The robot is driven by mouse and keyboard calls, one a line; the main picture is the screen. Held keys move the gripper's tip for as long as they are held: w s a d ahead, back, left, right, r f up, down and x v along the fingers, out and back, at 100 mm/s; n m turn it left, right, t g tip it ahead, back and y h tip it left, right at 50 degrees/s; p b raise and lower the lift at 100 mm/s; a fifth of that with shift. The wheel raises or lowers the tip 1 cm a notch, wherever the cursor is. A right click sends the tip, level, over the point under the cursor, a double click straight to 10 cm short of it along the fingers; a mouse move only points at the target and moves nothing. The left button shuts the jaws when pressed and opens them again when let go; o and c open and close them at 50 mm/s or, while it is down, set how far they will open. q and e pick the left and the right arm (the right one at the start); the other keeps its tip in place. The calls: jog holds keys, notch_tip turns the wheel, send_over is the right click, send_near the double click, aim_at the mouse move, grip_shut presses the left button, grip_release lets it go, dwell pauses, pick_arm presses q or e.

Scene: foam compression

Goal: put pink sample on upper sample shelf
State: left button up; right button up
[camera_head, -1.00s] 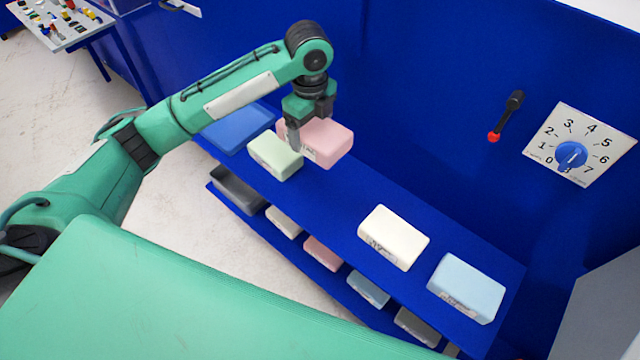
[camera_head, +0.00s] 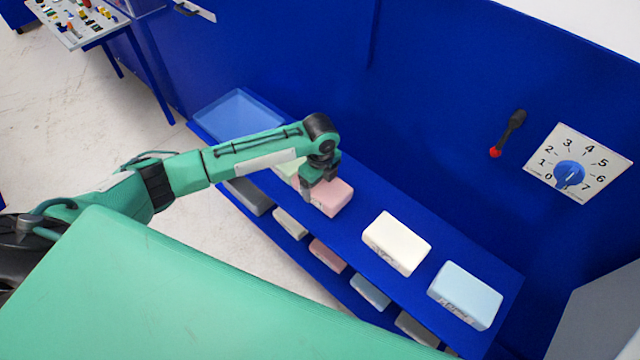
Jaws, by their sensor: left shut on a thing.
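The pink sample (camera_head: 334,198) is at the upper blue shelf (camera_head: 362,207), between the green sample and the white sample. My left gripper (camera_head: 318,196) is shut on it from above. The sample looks level and at or very close to the shelf surface; whether it touches cannot be told. The green sample (camera_head: 288,170) is mostly hidden behind my left arm. The white sample (camera_head: 397,244) and the light blue sample (camera_head: 465,295) lie farther right on the upper shelf. My right gripper is not in view.
A blue tray (camera_head: 238,112) lies at the shelf's left end. The lower shelf holds a grey tray (camera_head: 250,195) and several samples, including another pink one (camera_head: 328,255). A blue wall with a dial (camera_head: 570,173) and a red-tipped lever (camera_head: 507,134) stands behind.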

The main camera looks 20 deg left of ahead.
pick_arm(q)
jog(key=shift+f, duration=0.85)
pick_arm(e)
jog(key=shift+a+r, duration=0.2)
pick_arm(q)
jog(key=o, duration=0.9)
jog(key=shift+f, duration=0.1)
notch_tip(320, 180, up, 12)
jog(key=shift+r+b, duration=0.15)
jog(key=shift+b, duration=1)
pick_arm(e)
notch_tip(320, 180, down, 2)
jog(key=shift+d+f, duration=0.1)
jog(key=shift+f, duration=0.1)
